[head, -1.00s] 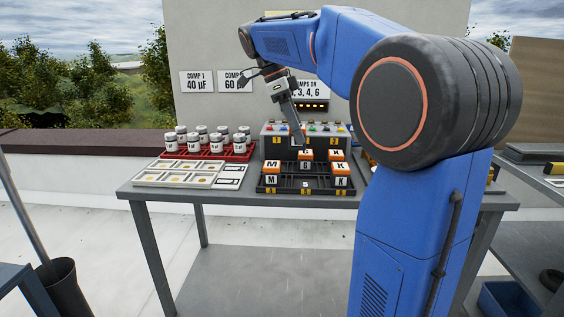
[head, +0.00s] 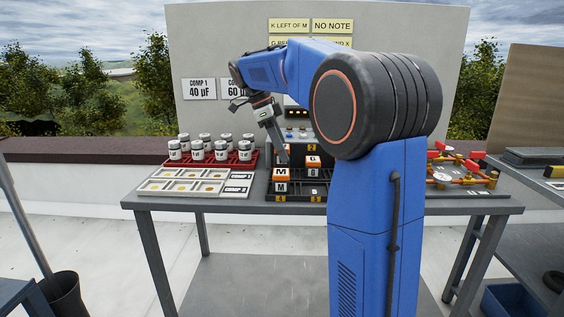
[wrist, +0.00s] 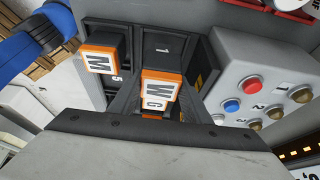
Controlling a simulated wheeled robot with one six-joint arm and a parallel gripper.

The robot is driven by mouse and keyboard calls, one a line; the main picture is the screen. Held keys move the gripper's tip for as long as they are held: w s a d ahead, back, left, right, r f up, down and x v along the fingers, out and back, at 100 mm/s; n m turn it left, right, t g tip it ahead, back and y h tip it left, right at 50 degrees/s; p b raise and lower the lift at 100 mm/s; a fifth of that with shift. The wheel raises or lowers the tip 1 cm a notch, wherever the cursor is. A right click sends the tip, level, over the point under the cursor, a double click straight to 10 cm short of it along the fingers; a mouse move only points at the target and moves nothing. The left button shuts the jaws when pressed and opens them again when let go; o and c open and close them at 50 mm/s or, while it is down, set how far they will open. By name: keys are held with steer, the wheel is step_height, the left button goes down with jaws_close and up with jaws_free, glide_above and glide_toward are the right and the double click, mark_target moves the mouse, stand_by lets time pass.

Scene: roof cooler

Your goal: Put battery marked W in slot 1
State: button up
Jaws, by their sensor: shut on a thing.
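The battery marked W (wrist: 157,88), white with an orange rim, is between the fingers of my gripper (wrist: 155,108) in the wrist view. My gripper is shut on it. The dark slot 1 (wrist: 168,48) shows its number just beyond the battery and looks empty. In the head view my gripper (head: 284,158) points down over the left part of the black battery rack (head: 302,197). The W battery cannot be made out there, and my arm hides the rack's right side.
The M battery (wrist: 100,60) stands close beside slot 1; it also shows in the head view (head: 282,174). The G battery (head: 313,172) is to its right. A grey button panel (wrist: 255,90) adjoins the rack. A red rack of white-topped cylinders (head: 244,163) stands left.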

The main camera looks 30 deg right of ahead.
steer(key=shift+f, duration=1.85)
steer(key=shift+f, duration=0.15)
steer(key=o, duration=1.3)
steer(key=v, duration=1.2)
